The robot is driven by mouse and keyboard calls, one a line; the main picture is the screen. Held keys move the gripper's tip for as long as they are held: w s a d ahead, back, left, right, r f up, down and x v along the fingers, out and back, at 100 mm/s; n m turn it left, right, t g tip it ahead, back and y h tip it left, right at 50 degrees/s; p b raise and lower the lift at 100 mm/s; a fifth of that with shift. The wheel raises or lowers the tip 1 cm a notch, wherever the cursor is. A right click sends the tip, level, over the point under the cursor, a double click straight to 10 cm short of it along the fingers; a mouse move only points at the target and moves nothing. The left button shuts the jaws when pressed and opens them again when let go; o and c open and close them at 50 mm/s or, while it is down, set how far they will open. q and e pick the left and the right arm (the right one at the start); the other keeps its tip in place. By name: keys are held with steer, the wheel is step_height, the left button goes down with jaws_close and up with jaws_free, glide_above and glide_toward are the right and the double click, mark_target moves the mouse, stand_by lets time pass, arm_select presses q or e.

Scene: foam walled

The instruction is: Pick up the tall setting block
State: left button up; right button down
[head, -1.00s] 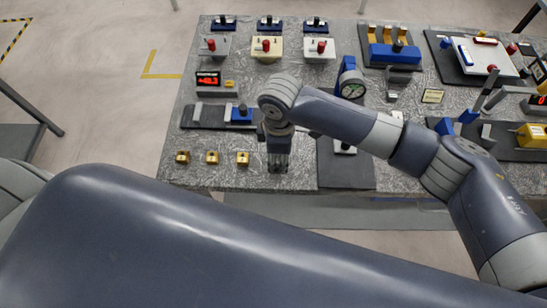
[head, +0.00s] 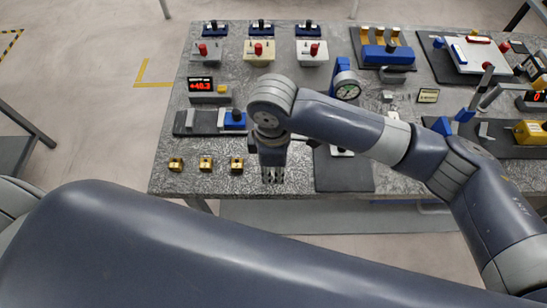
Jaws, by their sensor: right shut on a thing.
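My right gripper (head: 272,178) points down over the near part of the stone table, to the right of the brass pieces. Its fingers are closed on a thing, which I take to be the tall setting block. The fingers and wrist hide nearly all of it, so its shape and its height above the table cannot be told. No other tall setting block can be made out clearly on the table. My left gripper is out of view.
Three small brass pieces (head: 206,163) stand left of the gripper. A dark fixture with a blue block (head: 235,120) lies behind them, near a red-digit display (head: 201,84). A dial gauge (head: 347,91) and a dark mat (head: 342,174) are to the right. The table's near edge is close.

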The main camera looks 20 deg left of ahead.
steer(key=s+d+r+b, duration=0.1)
steer(key=s+d+b, duration=0.15)
steer(key=s, duration=0.95)
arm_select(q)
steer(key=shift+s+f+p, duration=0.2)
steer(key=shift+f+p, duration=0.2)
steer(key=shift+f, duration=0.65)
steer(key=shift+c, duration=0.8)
arm_select(e)
steer(key=w+d+r+m, duration=0.2)
steer(key=w+d+m, duration=0.2)
steer(key=d+m, duration=0.3)
steer(key=w+d+r+m, duration=0.3)
steer(key=d+m, duration=0.4)
steer(key=d, duration=0.3)
steer(key=w+d+r+m, duration=0.3)
steer(key=w+d+m, duration=0.3)
steer(key=d, duration=0.3)
steer(key=shift+m, duration=0.6)
